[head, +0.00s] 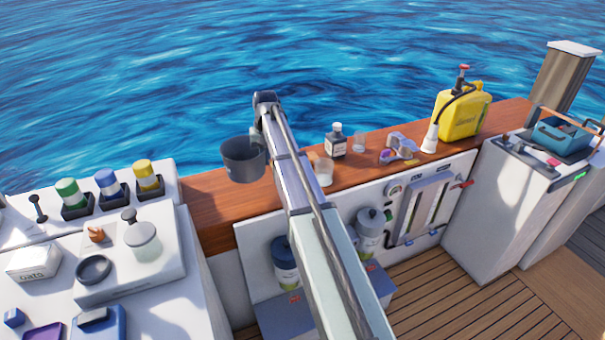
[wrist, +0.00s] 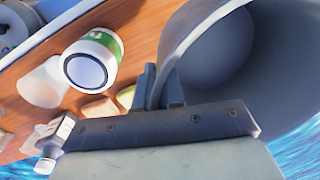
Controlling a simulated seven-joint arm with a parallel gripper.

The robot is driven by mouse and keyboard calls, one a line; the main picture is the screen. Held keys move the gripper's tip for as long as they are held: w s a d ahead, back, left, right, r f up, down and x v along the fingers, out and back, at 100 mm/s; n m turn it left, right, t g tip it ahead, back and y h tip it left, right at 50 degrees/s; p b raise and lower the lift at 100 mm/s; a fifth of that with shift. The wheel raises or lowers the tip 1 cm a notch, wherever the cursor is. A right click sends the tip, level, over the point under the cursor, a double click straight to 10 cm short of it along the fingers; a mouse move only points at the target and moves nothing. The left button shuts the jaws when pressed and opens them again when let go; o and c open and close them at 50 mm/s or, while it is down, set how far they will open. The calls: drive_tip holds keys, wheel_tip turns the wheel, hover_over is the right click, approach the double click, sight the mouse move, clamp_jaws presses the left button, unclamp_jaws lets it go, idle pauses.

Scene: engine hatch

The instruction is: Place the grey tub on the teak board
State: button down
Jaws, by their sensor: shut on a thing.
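The dark grey tub (head: 243,160) is upright with its mouth open, left of my arm, over the far edge of the teak board (head: 215,210) in the head view. I cannot tell whether its base touches the board. In the wrist view the tub (wrist: 215,60) is large at the right, and my gripper (wrist: 160,88) is shut on its wall. The fingertips are hidden behind my arm in the head view. The teak board (wrist: 140,30) also shows in the wrist view, with a green-labelled white container (wrist: 92,62) close to the fingers.
On the board, right of my arm, stand a dark bottle (head: 335,142), clear glasses, small purple-and-yellow items (head: 398,150) and a yellow canister (head: 461,112). The board's left part is bare. A white counter (head: 150,300) with jars is at left; water lies beyond the board.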

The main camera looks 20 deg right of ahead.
drive_tip(key=shift+d+f, duration=0.1)
drive_tip(key=shift+f, duration=4.85)
drive_tip(key=shift+f, duration=0.15)
drive_tip(key=c, duration=1.3)
unclamp_jaws()
drive_tip(key=shift+o, duration=0.2)
wheel_tip(320, 180, up, 12)
drive_tip(key=d, duration=0.1)
drive_tip(key=shift+s, duration=0.15)
